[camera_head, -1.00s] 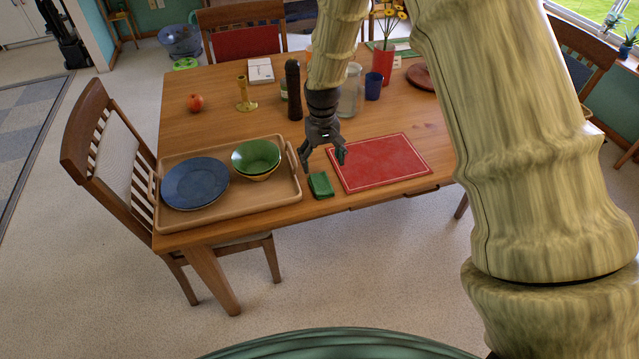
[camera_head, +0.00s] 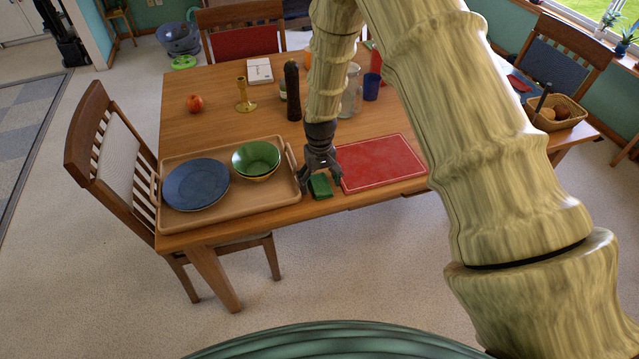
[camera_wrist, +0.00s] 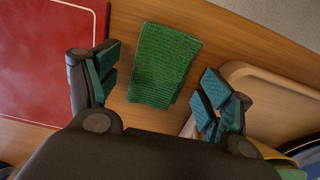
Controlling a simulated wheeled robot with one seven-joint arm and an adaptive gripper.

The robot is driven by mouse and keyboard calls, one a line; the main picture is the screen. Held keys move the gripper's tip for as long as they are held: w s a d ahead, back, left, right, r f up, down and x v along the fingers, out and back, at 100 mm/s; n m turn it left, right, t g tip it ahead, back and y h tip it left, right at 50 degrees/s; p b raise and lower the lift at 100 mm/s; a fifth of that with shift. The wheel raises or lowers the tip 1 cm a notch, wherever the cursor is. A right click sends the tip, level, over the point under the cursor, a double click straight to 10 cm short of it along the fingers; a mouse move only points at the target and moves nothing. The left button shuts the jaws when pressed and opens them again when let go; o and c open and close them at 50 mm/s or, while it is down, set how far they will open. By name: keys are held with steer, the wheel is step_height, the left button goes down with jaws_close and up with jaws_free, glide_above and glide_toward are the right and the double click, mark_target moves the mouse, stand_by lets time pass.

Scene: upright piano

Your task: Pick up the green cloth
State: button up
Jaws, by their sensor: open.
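The green cloth (camera_head: 320,187) lies folded on the wooden table near its front edge, between the tray and the red mat. In the wrist view the cloth (camera_wrist: 163,66) is a ribbed green rectangle lying flat between and just beyond the fingertips. My gripper (camera_head: 320,186) points down right at the cloth, with its fingers on either side. In the wrist view my gripper (camera_wrist: 157,92) is open and empty, its teal finger pads wide apart. I cannot tell the exact height left above the table.
A wooden tray (camera_head: 230,202) with a blue plate (camera_head: 195,184) and green bowl (camera_head: 256,157) stands close on the left. A flat red mat (camera_head: 381,163) lies close on the right. A dark tall bottle (camera_head: 292,91) and a glass jar (camera_head: 350,90) stand behind.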

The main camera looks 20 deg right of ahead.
steer(key=shift+f, duration=0.25)
steer(key=c, duration=0.8)
steer(key=shift+r, duration=0.1)
steer(key=shift+r+b, duration=0.6)
steer(key=shift+r, duration=0.55)
steer(key=s+a+r+b, duration=0.1)
steer(key=s, duration=0.4)
steer(key=s+a+b, duration=0.1)
steer(key=s, duration=0.4)
steer(key=s+a+r+b, duration=0.1)
steer(key=s+a, duration=0.1)
steer(key=s, duration=0.3)
steer(key=shift+s+r+b, duration=0.3)
steer(key=shift+b, duration=0.1)
steer(key=shift+c, duration=0.4)
